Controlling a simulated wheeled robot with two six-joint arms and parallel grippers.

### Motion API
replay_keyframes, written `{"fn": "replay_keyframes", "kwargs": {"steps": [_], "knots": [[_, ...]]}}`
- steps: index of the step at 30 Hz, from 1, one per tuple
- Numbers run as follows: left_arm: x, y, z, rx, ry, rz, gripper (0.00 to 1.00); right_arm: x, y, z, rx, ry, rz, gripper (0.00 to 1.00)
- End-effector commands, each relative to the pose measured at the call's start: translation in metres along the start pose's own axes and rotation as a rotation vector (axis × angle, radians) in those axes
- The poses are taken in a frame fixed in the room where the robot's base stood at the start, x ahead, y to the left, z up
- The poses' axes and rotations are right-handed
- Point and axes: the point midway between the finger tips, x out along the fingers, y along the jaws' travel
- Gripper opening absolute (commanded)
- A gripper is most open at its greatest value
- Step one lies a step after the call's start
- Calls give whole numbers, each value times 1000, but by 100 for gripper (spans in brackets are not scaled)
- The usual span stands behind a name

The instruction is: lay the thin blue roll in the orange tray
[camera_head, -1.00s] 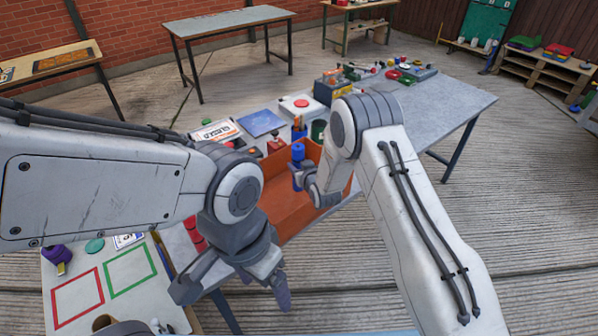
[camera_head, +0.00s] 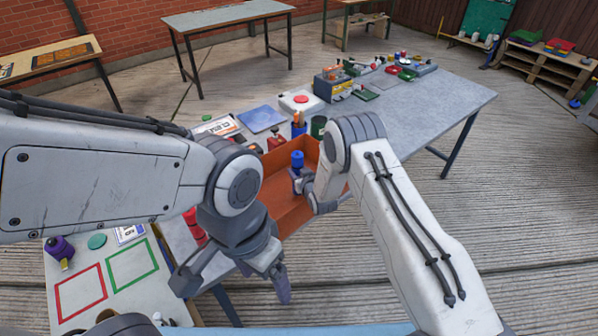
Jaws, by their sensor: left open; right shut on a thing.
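The orange tray (camera_head: 283,217) stands on the grey table, partly hidden behind both my arms. My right gripper (camera_head: 298,172) is shut on the thin blue roll (camera_head: 297,160). The roll is upright and shows over the tray; I cannot tell whether it touches the tray floor. The lower part of the roll is hidden by the gripper. My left gripper (camera_head: 235,283) is open and empty, in front of the tray at the table's near edge.
A blue pad (camera_head: 262,120), a white box with a red button (camera_head: 301,103) and a dark green cylinder (camera_head: 318,127) stand behind the tray. A white board with red and green squares (camera_head: 92,300) lies at the lower left. The grey table's right part (camera_head: 440,105) is mostly clear.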

Motion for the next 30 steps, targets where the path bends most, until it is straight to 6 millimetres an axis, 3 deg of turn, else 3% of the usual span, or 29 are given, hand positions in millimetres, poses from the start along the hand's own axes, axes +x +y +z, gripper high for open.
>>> {"fn": "replay_keyframes", "kwargs": {"steps": [11, 12, 13, 14, 23, 30], "knots": [[8, -1, 0, 1, 0, 0, 83, 3, 0, 6, 0, 1, 0, 0], [8, -1, 0, 1, 0, 0, 83, 3, 0, 6, 0, 0, 0, 63], [8, -1, 0, 1, 0, 0, 83, 3, 0, 6, 0, 0, 0, 74], [8, -1, 0, 1, 0, 0, 83, 3, 0, 6, 0, 0, 0, 78], [7, 0, 0, 1, 0, 0, 83, 2, 0, 6, 0, 0, 0, 78], [-10, 1, -1, 0, 1, 0, 83, -6, 0, -8, 0, -1, 0, 78]]}}
